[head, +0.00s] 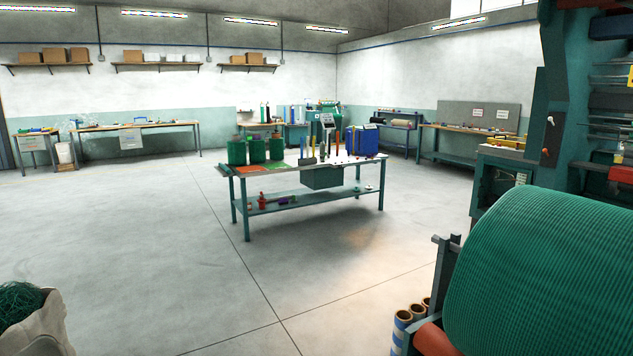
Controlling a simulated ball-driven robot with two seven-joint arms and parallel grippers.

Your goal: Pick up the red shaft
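Several things could be the red shaft, and I cannot tell which is meant. A thick orange-red cylinder end (434,340) sticks out beside the large green netting roll (560,285) at the lower right. A thin orange-red upright piece (336,146) stands on the central table (290,168). A small red item (262,201) is on that table's lower shelf, too small to make out. Neither of my grippers is in view.
Cardboard tubes (404,318) stand by the roll. A sack of green netting (35,325) is at the lower left. Green spools (237,153) and a blue box (363,141) are on the central table. Workbenches line the walls. The floor before the table is clear.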

